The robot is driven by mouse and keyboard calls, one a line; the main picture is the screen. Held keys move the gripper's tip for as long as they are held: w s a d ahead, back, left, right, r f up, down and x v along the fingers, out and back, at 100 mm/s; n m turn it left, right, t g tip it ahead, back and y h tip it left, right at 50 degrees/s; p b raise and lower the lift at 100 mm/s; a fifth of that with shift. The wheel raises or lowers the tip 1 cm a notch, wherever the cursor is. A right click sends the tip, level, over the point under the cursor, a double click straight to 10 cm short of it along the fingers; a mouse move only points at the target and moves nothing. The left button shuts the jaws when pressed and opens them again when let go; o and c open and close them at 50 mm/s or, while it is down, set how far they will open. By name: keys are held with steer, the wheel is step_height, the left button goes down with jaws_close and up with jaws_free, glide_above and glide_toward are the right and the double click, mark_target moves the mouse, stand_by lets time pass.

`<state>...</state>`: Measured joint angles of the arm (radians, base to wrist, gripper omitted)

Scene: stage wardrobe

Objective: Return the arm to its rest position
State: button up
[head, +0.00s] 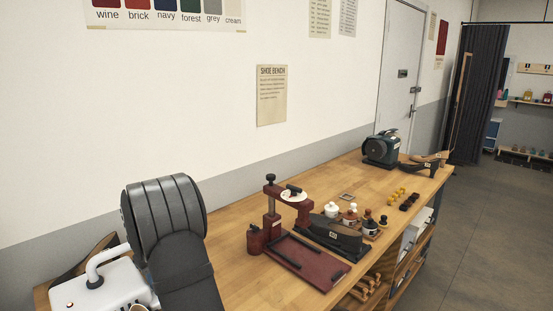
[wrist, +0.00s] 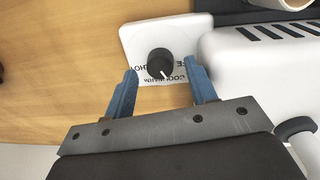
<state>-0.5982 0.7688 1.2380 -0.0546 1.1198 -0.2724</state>
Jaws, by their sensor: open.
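My gripper (wrist: 161,74) shows in the wrist view with its two blue fingers apart and nothing between them. Beyond the fingertips, a white control box with a black knob (wrist: 161,63) and a partly hidden printed label lies on the wooden bench. I cannot tell how far the fingers are from it. In the head view, a large dark ribbed arm part stands at the lower left, and the gripper itself is not seen there.
A white appliance (head: 85,287) stands beside the arm; a white slotted body (wrist: 262,60) is close right of the fingers. On the bench (head: 222,262) are a dark red press stand (head: 270,212), a tray (head: 322,272), a black shoe (head: 335,234), bottles and a dark motor unit (head: 381,150).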

steer(key=shift+f, duration=0.75)
steer(key=shift+r, duration=0.1)
